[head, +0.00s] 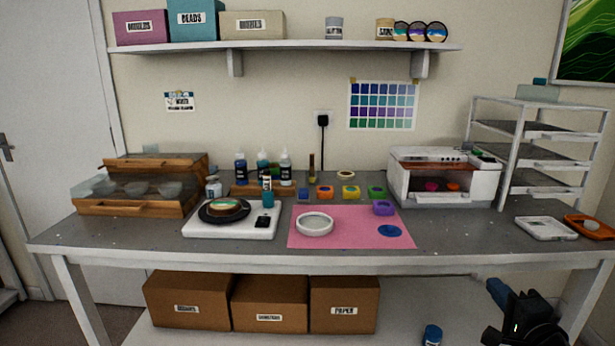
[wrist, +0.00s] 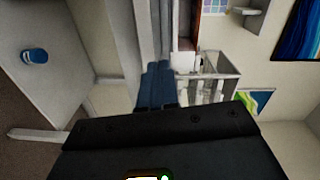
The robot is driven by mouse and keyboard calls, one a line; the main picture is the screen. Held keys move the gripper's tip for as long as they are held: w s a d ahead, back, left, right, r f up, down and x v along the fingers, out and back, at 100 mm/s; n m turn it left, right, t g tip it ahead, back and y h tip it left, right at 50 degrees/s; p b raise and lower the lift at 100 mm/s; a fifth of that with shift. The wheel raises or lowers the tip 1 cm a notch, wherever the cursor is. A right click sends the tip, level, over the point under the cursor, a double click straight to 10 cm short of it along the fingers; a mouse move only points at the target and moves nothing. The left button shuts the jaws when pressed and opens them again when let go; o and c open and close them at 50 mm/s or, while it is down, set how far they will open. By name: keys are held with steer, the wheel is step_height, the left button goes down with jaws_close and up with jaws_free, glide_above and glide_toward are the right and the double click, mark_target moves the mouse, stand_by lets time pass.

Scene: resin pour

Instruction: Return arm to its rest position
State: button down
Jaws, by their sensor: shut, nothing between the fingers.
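My gripper (head: 497,290) is at the lower right of the head view, in front of the workbench (head: 470,258) and lower than its top. Its blue fingers also show at the centre of the wrist view (wrist: 158,85), shut together with nothing between them. The dark body behind the fingers fills the lower part of the wrist view. The gripper is apart from the bench and from everything on it.
A blue jar (head: 432,334) stands on the white low surface left of my gripper. Cardboard boxes (head: 268,303) sit under the bench. On the bench are a pink mat (head: 340,240), a scale (head: 205,232), a white machine (head: 440,180) and a rack (head: 508,165).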

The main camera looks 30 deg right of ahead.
steer(key=s+a+f+n+y, duration=0.1)
steer(key=s+a+f+n, duration=0.15)
steer(key=a, duration=0.45)
steer(key=s+a+f+n+y, duration=0.1)
steer(key=s+a+f+n, duration=0.1)
steer(key=s+a+n, duration=0.35)
steer(key=s+a+f+n+y, duration=0.1)
steer(key=a+f+n, duration=0.1)
steer(key=a, duration=0.7)
steer(key=s+a+r+n+y, duration=0.3)
steer(key=s+a+n, duration=0.3)
steer(key=s+a, duration=0.1)
steer(key=s+a+r+n+y, duration=0.3)
steer(key=s+a+r+n, duration=0.1)
steer(key=s+a+n, duration=0.2)
steer(key=shift+s+a+r+n, duration=0.25)
steer(key=shift+s+a+n, duration=0.15)
steer(key=shift+s+a, duration=0.6)
steer(key=shift+d, duration=0.1)
